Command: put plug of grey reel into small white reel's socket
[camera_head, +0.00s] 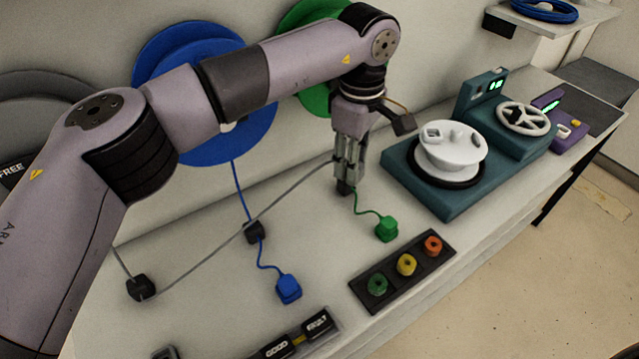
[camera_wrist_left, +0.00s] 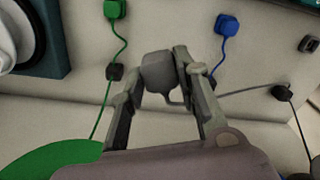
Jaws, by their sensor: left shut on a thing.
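My left gripper (camera_head: 346,178) hangs above the bench and is shut on the grey plug, which shows between the fingers in the left wrist view (camera_wrist_left: 157,70). The grey cord (camera_head: 205,258) runs from the plug down left to a black block (camera_head: 140,288), then up behind my arm. A large grey reel (camera_head: 38,84) is on the wall at far left, mostly hidden by my arm. The small white reel (camera_head: 452,155) sits on a teal machine (camera_head: 445,204) to the right of the gripper, apart from it. A square socket-like part (camera_head: 433,133) shows on its top.
A blue plug (camera_head: 288,288) and a green plug (camera_head: 386,228) lie on the bench with their cords. A dark button panel (camera_head: 390,292) is at the front edge. A blue reel (camera_head: 240,135) and green reel (camera_head: 315,98) are on the wall.

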